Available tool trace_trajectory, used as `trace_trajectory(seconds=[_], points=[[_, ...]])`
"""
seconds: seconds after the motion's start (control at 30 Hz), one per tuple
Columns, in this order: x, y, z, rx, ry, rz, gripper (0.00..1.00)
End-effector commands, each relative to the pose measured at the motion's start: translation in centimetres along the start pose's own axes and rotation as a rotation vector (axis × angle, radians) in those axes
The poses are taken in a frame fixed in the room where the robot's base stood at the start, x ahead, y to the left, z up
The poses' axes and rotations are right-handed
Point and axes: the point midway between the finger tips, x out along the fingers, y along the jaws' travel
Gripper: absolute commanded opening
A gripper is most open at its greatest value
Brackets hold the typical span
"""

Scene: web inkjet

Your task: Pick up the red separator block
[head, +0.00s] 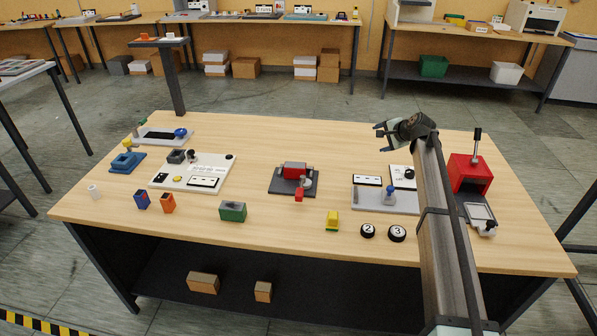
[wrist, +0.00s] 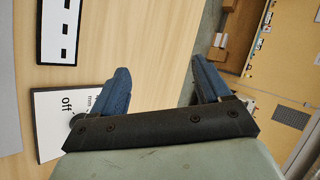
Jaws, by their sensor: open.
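Several red things stand on the wooden table, and I cannot tell for certain which is the separator block. A small red block (head: 299,195) is at the front of a dark-based device, whose larger red body (head: 292,169) sits on the dark plate (head: 281,187). An orange-red block (head: 168,203) stands at the left beside a blue one (head: 142,201). My gripper (head: 380,136) is open and empty above the right rear of the table, pointing left, well apart from these blocks. Its two blue fingers spread apart in the wrist view (wrist: 162,78), with no red block between them.
A red machine with a lever (head: 470,173) stands at the right, beyond my arm. Bare wood lies left of my gripper.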

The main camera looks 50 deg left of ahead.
Motion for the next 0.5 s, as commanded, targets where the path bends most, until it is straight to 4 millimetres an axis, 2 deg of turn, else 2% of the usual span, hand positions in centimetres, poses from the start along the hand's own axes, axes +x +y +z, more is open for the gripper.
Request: trace_trajectory(seconds=[0.03,0.2,0.3,0.4,0.5], points=[[2.2,-0.1,2.3,0.116,-0.100,0.019,0.77],[5.9,0.3,10.1,0.518,-0.441,0.140,0.77],[6.8,0.3,13.7,0.703,-0.611,0.236,0.77],[7.0,0.2,16.4,0.832,-0.739,0.328,0.77],[6.9,0.2,18.0,0.911,-0.822,0.395,0.77]])
